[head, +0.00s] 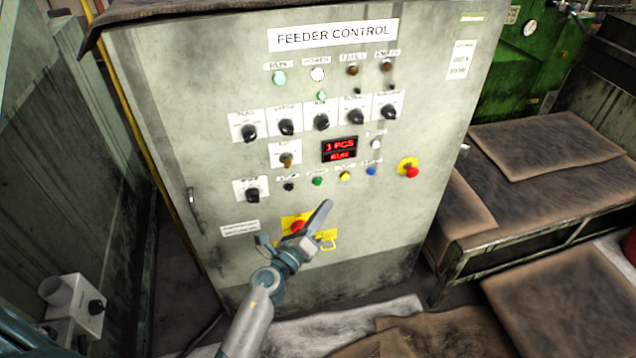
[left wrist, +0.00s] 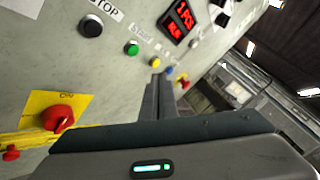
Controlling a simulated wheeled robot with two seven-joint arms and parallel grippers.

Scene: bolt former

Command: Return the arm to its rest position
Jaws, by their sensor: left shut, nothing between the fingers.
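My left arm comes up from the bottom of the head view in front of the grey feeder control cabinet (head: 440,150). My left gripper (head: 324,207) is shut and empty, its fingers pointing up and to the right before the lower panel. In the left wrist view the shut fingers (left wrist: 158,92) point toward the row of buttons; I cannot tell any contact with the panel. A red rotary switch (head: 298,227) on a yellow plate is partly hidden behind the gripper. It also shows at left in the wrist view (left wrist: 58,118). My right gripper is not in view.
The panel has black knobs (head: 321,122), a lit red display (head: 340,149), coloured buttons (head: 345,176) and a red emergency button (head: 411,171). A door handle (head: 195,211) is at left. Brown-covered benches (head: 545,145) stand at right. A grey box (head: 75,308) is at lower left.

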